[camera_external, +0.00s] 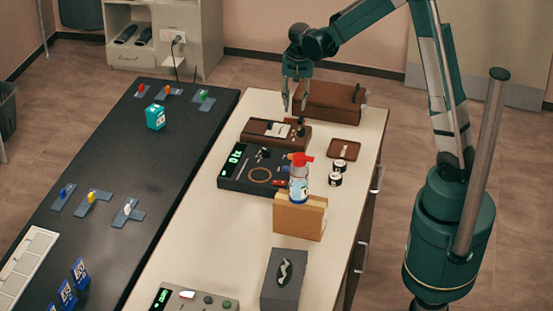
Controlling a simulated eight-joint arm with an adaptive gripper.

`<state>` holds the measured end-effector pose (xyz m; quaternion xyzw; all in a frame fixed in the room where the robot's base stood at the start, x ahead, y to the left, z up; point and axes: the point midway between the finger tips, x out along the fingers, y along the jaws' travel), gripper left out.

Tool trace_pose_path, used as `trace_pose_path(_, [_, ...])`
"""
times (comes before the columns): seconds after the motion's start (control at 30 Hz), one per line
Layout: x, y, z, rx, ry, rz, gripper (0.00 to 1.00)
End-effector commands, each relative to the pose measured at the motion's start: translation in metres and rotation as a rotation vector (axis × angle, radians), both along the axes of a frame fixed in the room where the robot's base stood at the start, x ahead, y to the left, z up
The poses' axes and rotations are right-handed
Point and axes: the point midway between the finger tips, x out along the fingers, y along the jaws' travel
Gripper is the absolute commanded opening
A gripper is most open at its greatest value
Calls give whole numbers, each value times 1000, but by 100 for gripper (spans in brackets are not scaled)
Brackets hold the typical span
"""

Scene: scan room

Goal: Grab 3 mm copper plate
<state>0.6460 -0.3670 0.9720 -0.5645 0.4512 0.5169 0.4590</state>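No label reading 3 mm is legible, so I cannot tell for certain which thing is the copper plate. A flat, reddish-brown square piece (344,147) with a small pale mark or item on it lies on the cream table, right of the brown device. My gripper (295,106) points down with its two fingers apart and nothing visible between them. It is above the far part of the table, above the brown device (262,131) and at the left end of a brown case (331,101). Its exact height is hard to judge.
A black device with a green display (236,163) sits nearer. A red-capped bottle (299,185) stands by a tan block (299,216), near two small black jars (338,171). A grey box (284,282) is in front. The dark bench (117,178) at left holds coloured-knob fittings.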

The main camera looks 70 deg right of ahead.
Motion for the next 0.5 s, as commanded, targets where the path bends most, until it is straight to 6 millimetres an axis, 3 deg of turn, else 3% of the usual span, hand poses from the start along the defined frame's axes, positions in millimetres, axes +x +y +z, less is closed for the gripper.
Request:
trace_pose_path(0.2, [-1, -35, -21, 24, 34, -105, 28])
trace_pose_path(0.5, [-4, -55, -38, 39, 55, -170, 28])
